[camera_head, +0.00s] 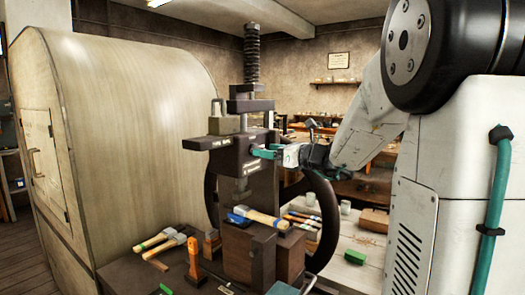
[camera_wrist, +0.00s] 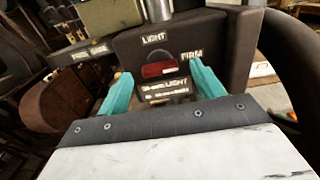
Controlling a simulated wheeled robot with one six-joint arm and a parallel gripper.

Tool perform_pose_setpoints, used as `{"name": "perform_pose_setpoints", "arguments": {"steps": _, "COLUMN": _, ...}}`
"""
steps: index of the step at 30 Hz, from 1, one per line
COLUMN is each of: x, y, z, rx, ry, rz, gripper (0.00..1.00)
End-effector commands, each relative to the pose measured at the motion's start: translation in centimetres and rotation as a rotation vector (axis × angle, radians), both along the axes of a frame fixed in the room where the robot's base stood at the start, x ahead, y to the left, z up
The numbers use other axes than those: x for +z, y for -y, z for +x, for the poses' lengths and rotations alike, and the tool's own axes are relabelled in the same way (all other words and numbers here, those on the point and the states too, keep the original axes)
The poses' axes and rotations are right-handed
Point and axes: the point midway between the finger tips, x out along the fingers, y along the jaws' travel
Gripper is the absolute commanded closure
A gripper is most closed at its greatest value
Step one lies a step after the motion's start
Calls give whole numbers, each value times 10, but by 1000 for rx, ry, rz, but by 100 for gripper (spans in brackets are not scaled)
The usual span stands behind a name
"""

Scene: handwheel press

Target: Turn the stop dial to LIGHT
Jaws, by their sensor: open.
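The stop dial (camera_wrist: 160,69) shows in the wrist view as a dark round knob with a red bar on the front of the dark press head (camera_head: 232,158). Its bar lies close to horizontal. The word LIGHT (camera_wrist: 154,38) is above the dial and FIRM (camera_wrist: 192,54) is to its right. My gripper (camera_wrist: 158,72) is open, with one teal finger to the left of the dial and one to the right. I cannot tell whether either finger touches it. In the head view my gripper (camera_head: 264,152) is at the press head and the dial cannot be made out.
A small plate (camera_wrist: 166,89) with lettering sits below the dial. The large dark handwheel (camera_head: 328,222) stands behind the press head. A big pale rounded cabinet (camera_head: 130,120) stands at the left.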

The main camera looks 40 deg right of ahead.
Motion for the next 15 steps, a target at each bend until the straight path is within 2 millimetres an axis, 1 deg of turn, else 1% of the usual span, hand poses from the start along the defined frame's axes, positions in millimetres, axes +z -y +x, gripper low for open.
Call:
{"name": "perform_pose_setpoints", "arguments": {"steps": 1, "x": 0, "y": -3, "z": 7, "rx": 2, "ry": 0, "rz": -1, "gripper": 33}}
{"name": "perform_pose_setpoints", "arguments": {"steps": 3, "x": 0, "y": -6, "z": 14, "rx": 3, "ry": 0, "rz": -2, "gripper": 33}}
{"name": "perform_pose_setpoints", "arguments": {"steps": 6, "x": 0, "y": -8, "z": 20, "rx": 1, "ry": 0, "rz": -2, "gripper": 33}}
{"name": "perform_pose_setpoints", "arguments": {"steps": 15, "x": 0, "y": -9, "z": 23, "rx": 1, "ry": 0, "rz": -3, "gripper": 33}}
